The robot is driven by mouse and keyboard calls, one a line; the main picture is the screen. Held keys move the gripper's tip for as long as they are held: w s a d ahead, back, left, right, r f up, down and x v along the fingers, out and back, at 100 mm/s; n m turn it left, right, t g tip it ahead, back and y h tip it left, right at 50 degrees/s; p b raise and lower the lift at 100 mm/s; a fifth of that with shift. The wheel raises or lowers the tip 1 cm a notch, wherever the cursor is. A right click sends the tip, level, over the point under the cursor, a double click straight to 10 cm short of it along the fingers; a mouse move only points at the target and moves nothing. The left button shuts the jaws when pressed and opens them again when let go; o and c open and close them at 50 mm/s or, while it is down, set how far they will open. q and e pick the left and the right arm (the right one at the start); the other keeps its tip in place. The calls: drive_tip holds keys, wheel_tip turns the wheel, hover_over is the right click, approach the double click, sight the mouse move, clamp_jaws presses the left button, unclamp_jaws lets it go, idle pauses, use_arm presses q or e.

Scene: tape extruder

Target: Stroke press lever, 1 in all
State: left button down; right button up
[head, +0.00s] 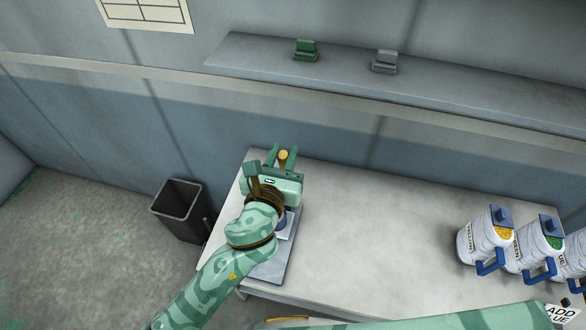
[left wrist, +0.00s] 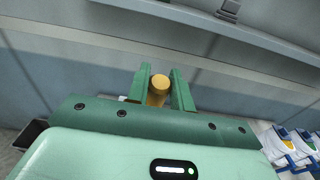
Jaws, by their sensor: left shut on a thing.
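My left gripper (head: 282,157) reaches in over the left end of the table. Its two green fingers are shut on the yellow knob (head: 284,154) of the press lever. In the left wrist view the knob (left wrist: 159,86) sits between the fingers (left wrist: 160,92), its rounded top showing. The press (head: 268,272) stands below my left arm. Its grey-blue base shows, but most of its body and the lever's shaft are hidden behind my arm. My right arm crosses the bottom right of the head view, and its gripper is not seen.
White jugs with blue handles, labelled yellow (head: 484,240), green (head: 533,247) and blue (head: 575,260), stand at the table's right. An "ADD BLUE" card (head: 561,313) is near them. A dark bin (head: 180,208) stands left of the table (head: 385,235), whose middle is clear. A wall shelf (head: 345,68) holds green and grey blocks.

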use_arm(q)
drive_tip(key=s, duration=0.1)
drive_tip(key=s+a+f, duration=0.1)
drive_tip(key=shift+s+f, duration=0.2)
drive_tip(key=shift+s, duration=0.15)
drive_tip(key=shift+s+a+f, duration=0.2)
drive_tip(key=shift+s+f, duration=0.05)
drive_tip(key=shift+s, duration=0.4)
drive_tip(key=shift+s+a+f, duration=0.15)
drive_tip(key=shift+s+f, duration=0.05)
drive_tip(key=shift+s, duration=0.4)
drive_tip(key=shift+b, duration=0.3)
drive_tip(key=s+a+f+b, duration=0.1)
drive_tip(key=s+f+b, duration=0.2)
drive_tip(key=s+f, duration=0.1)
drive_tip(key=shift+s+a+f+b, duration=0.2)
drive_tip(key=shift+s+a+b, duration=0.2)
drive_tip(key=shift+s, duration=0.4)
